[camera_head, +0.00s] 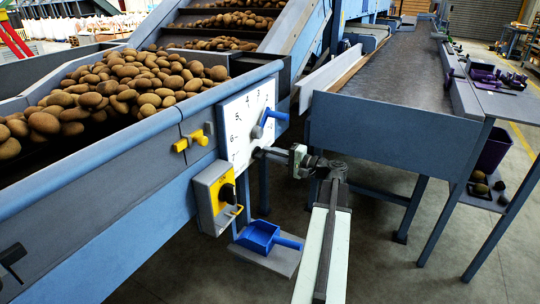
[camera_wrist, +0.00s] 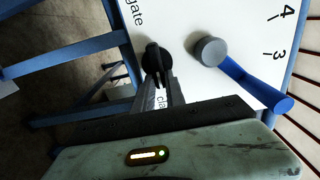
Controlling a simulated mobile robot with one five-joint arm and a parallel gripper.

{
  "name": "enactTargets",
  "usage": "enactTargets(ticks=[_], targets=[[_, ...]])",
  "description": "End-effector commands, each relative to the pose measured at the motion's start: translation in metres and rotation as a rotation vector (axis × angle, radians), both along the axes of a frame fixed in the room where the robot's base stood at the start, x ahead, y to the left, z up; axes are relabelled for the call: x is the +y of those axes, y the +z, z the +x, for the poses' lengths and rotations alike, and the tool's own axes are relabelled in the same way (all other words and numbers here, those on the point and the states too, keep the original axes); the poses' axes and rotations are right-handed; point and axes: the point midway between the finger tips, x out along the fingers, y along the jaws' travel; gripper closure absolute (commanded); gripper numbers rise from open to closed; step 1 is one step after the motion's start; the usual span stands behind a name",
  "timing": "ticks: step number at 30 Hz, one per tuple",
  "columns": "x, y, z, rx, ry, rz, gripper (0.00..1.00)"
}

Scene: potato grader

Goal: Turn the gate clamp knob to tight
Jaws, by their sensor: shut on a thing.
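The gate clamp knob (camera_wrist: 157,57) is a black round knob with a raised grip bar, on the white panel (camera_wrist: 200,18) beside partly covered "gate cla…" lettering. In the wrist view its bar runs roughly up and down the picture. My gripper (camera_wrist: 160,92) is shut on the knob, one finger on each side. In the head view my gripper (camera_head: 264,153) reaches the panel's lower right part, and the knob is hard to make out there. A blue lever (camera_wrist: 252,84) with a grey hub sits close to the right of the knob. No tight mark is readable.
In the head view, a yellow box (camera_head: 213,196) with a black rotary switch hangs left of my gripper. A yellow handle (camera_head: 190,141) juts out above it. A blue scoop (camera_head: 260,236) lies on a shelf below. Potatoes (camera_head: 120,85) fill the hopper; a conveyor (camera_head: 395,70) stands right.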

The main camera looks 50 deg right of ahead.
Motion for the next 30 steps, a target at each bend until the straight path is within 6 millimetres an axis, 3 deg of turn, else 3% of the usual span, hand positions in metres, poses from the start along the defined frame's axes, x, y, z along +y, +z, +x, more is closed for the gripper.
enactTargets(ticks=[14, 15, 16, 26, 30], targets=[[0.001, -0.002, -0.001, 0.009, 0.003, 0.01, 1.0], [0.001, -0.002, -0.001, 0.009, 0.003, 0.01, 0.73], [0.001, -0.002, -0.001, 0.008, 0.002, 0.01, 0.65], [0.0, -0.001, -0.002, 0.005, 0.001, 0.011, 0.63], [-0.005, -0.001, -0.02, 0.005, -0.002, 0.011, 0.63]])
